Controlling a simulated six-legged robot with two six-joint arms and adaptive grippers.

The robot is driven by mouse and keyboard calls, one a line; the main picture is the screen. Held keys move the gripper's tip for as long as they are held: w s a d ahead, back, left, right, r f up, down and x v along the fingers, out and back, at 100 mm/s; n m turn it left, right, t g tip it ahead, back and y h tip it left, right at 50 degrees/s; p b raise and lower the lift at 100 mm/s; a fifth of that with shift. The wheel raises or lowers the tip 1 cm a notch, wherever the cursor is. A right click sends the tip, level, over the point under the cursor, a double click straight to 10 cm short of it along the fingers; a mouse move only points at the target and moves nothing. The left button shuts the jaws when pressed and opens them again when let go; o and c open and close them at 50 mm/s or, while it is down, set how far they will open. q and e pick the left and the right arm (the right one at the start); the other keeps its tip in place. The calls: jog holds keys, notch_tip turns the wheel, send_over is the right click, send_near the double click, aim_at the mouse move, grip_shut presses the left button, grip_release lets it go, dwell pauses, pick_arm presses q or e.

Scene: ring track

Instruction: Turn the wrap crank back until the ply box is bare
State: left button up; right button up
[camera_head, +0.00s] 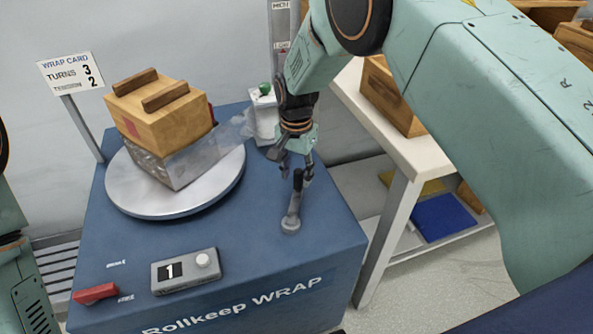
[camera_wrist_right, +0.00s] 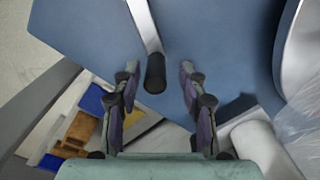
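The ply box (camera_head: 165,112) sits on the round silver turntable (camera_head: 225,185). Clear film (camera_head: 192,163) wraps its lower part, and a strip runs right toward the white film post. The wrap crank (camera_head: 292,212) stands on the blue machine's right side, its dark handle pointing away. My right gripper (camera_head: 298,172) is over the handle, fingers apart. In the right wrist view the black handle (camera_wrist_right: 155,73) shows between the open fingers, with gaps on both sides. My left gripper is out of view; only part of my left arm shows at the left edge.
The counter box (camera_head: 186,271) reads 1. A red block (camera_head: 96,293) lies at the front left. A white shelf table (camera_head: 410,150) with wooden boxes stands close on the right.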

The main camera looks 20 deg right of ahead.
notch_tip(320, 180, up, 12)
dwell(0.7)
jog(key=shift+s, duration=0.1)
